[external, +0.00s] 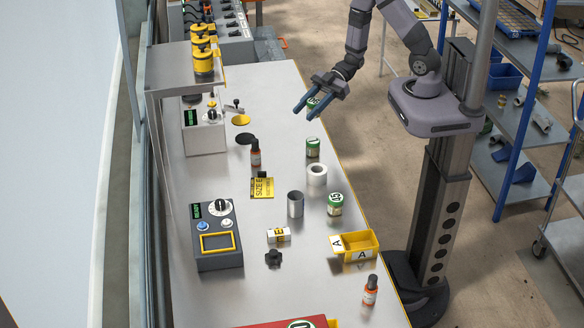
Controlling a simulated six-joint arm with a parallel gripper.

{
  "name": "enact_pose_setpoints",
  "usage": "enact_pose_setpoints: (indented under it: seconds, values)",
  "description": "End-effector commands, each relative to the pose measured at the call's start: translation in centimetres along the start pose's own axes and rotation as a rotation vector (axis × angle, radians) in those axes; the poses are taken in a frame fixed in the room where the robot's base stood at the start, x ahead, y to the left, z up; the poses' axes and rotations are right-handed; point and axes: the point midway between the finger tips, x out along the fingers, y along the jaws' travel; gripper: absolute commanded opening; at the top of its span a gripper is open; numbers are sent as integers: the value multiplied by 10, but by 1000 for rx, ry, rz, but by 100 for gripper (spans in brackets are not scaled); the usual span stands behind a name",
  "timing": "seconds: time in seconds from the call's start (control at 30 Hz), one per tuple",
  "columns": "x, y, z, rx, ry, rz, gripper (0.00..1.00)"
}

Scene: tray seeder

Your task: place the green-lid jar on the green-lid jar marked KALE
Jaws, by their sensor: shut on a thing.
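My gripper (304,112), with blue fingers, is above the far right part of the bench, shut on a green-lid jar (313,102) that is partly hidden by the fingers. A second green-lid jar (313,148) stands upright on the bench below and nearer the camera than my gripper. A third green-lid jar (335,204) stands further toward the camera, near the right edge. The jar labels are too small to read, so I cannot tell which one is marked KALE.
A white roll (317,174) and a grey cylinder (295,204) stand near the jars. A yellow bin (359,246) and an orange bottle (370,291) are near the front right edge. A dark bottle (255,153) stands mid-bench. A dark control box (217,236) is at left.

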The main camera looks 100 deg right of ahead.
Motion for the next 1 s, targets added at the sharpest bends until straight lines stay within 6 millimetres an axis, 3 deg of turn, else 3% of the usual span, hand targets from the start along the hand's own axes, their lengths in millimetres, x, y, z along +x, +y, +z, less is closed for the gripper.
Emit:
enact_pose_setpoints:
  seconds: [0.5,1.0]
  values:
    - [21,0,50,5,1,1,10]
    - [28,0,69,4,0,1,10]
